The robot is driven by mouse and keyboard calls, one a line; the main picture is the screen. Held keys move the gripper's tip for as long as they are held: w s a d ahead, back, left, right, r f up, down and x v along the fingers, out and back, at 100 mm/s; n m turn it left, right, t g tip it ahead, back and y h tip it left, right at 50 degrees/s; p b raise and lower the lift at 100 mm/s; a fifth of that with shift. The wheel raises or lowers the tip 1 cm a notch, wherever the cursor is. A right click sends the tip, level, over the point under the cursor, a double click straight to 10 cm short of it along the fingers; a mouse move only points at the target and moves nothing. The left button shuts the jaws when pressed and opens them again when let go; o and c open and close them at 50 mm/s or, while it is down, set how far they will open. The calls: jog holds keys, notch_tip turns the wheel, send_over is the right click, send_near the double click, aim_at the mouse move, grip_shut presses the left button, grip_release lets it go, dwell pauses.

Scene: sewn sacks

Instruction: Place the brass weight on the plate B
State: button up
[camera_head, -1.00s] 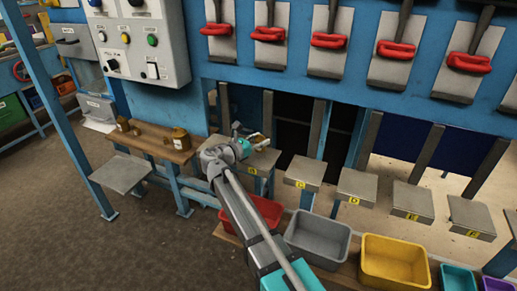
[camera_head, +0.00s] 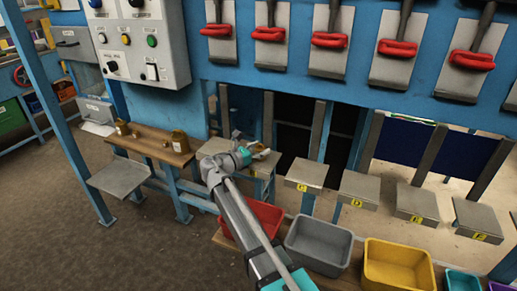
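My gripper (camera_head: 256,150) is at the end of my arm, over or close to a grey metal plate (camera_head: 262,168) left of plate C. This plate is probably B, but its label is hidden behind my arm. A small tan-yellow thing shows at the fingertips and may be a brass weight; it is too small to tell whether it is held or resting on the plate. A brass-coloured weight (camera_head: 180,141) stands upright on the wooden bench at left. Smaller brass-coloured pieces (camera_head: 122,128) stand at the bench's far left end.
Plates C (camera_head: 306,174), D (camera_head: 360,189), E (camera_head: 416,205) and F (camera_head: 478,219) stand empty to the right. Red (camera_head: 266,217), grey (camera_head: 318,245) and yellow (camera_head: 397,266) bins stand in front. A bare plate (camera_head: 120,177) is at left. Blue frame posts surround the plates.

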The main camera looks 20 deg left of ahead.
jog(key=shift+o, duration=0.8)
jog(key=shift+r, duration=0.2)
jog(key=v, duration=1.2)
